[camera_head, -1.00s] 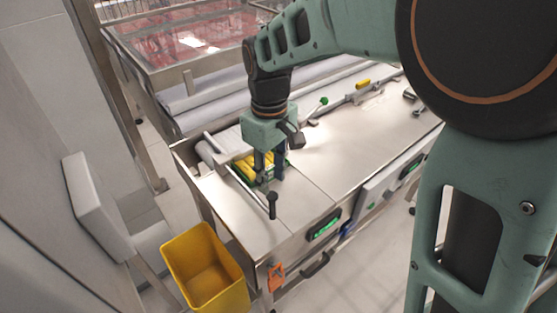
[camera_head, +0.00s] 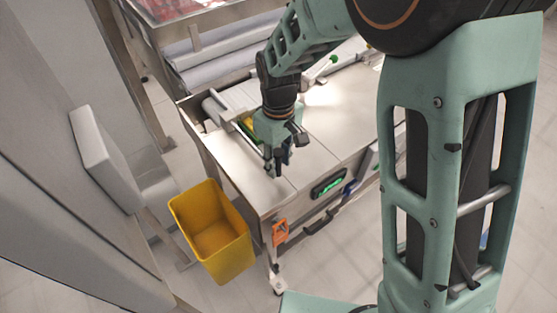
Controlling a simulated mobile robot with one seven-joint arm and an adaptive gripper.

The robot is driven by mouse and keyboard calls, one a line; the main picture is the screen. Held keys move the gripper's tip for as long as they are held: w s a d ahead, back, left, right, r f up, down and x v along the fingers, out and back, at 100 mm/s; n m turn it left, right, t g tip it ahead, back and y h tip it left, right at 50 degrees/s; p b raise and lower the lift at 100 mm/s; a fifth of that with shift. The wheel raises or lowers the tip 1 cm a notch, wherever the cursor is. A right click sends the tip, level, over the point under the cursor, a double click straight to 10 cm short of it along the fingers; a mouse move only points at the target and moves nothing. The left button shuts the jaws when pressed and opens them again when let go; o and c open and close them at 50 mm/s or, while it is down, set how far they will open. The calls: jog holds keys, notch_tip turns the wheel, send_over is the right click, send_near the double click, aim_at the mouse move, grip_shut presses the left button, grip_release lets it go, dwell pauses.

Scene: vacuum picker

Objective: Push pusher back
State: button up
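My gripper (camera_head: 278,163) is over the near left part of the steel worktop, pointing down. Its dark fingers are at the black upright handle at the near end of the pusher's rail, and they largely hide it. I cannot tell whether they grip it or only stand beside it. The pusher's thin metal rail (camera_head: 245,137) runs from the far left of the worktop towards my gripper. A yellow and green item (camera_head: 249,127) lies beside the rail, partly hidden behind my gripper.
A yellow bin (camera_head: 213,232) stands on the floor left of the machine. A green-lit display (camera_head: 328,184) and an orange part (camera_head: 280,232) are on the machine's front. The worktop (camera_head: 335,125) right of my gripper is clear. Film rolls (camera_head: 215,65) lie behind.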

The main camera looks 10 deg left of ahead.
grip_shut()
jog(key=p, duration=0.2)
send_near(242, 133)
jog(key=f, duration=0.5)
jog(key=shift+s+d+f, duration=0.15)
jog(key=shift+d+f, duration=0.1)
jog(key=shift+d, duration=0.05)
jog(key=shift+w+a+r, duration=0.1)
jog(key=shift+w+a, duration=0.1)
jog(key=shift+a, duration=0.05)
grip_release()
jog(key=shift+w+a, duration=0.1)
